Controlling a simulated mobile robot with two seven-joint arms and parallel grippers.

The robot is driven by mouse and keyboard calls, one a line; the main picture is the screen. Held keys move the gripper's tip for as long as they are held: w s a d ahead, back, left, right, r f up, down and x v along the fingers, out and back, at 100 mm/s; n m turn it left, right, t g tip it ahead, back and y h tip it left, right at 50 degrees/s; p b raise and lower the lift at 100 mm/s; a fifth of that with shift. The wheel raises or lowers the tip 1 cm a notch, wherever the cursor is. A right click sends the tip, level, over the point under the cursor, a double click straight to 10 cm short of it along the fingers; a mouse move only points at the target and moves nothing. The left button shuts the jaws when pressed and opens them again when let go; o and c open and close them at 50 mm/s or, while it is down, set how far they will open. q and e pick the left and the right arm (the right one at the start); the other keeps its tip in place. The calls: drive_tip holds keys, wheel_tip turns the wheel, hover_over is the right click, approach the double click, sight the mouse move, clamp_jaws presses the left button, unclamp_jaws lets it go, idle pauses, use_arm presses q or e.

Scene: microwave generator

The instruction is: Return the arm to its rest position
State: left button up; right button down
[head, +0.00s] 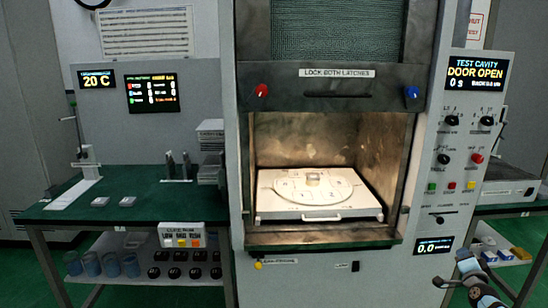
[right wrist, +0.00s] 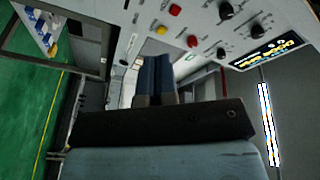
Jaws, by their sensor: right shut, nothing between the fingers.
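My right gripper (head: 465,262) shows at the bottom right of the head view, in front of the lower right side of the microwave cabinet (head: 425,180). In the right wrist view its two dark blue fingers (right wrist: 155,62) are together, with nothing between them. The arm behind it is mostly cut off by the lower picture edge. My left arm and gripper are not in view. The display on the cabinet reads "DOOR OPEN", and the lit cavity stands open. Inside it is a white tray (head: 320,213) with a round marked plate (head: 290,188) and a small pale block (head: 313,178).
The control panel (head: 465,155), with knobs and coloured buttons, is close to the right gripper. A green table (head: 140,205) at left holds small items, with blue cups and black pieces on its lower shelf (head: 140,265). A second bench (head: 510,208) stands at right.

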drive_tip(key=s+d+r, duration=0.2)
drive_tip(key=d+r, duration=0.1)
drive_tip(key=d, duration=0.3)
drive_tip(key=s+a+f+n+g+y, duration=0.2)
drive_tip(key=s+a+f+n+y, duration=0.3)
drive_tip(key=s+a+f+n, duration=0.55)
drive_tip(key=s+a+f+n+g+y, duration=0.1)
drive_tip(key=s+a+f+n+g, duration=0.3)
drive_tip(key=s+a, duration=0.7)
drive_tip(key=s+a+f+n+g+y, duration=0.2)
drive_tip(key=s+a+f+n, duration=0.5)
drive_tip(key=s, duration=0.6)
drive_tip(key=s+a+r, duration=0.2)
drive_tip(key=s+a, duration=0.4)
drive_tip(key=s, duration=0.3)
drive_tip(key=w+a+r+m, duration=0.15)
drive_tip(key=a+m, duration=0.35)
drive_tip(key=a, duration=0.7)
use_arm(q)
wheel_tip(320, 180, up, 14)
drive_tip(key=p, duration=1.7)
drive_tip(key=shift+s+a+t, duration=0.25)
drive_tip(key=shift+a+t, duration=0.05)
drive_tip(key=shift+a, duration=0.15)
use_arm(e)
wheel_tip(320, 180, up, 14)
drive_tip(key=s, duration=0.1)
drive_tip(key=shift+d+r+t, duration=0.2)
drive_tip(key=shift+r+t, duration=0.05)
drive_tip(key=shift+t, duration=0.15)
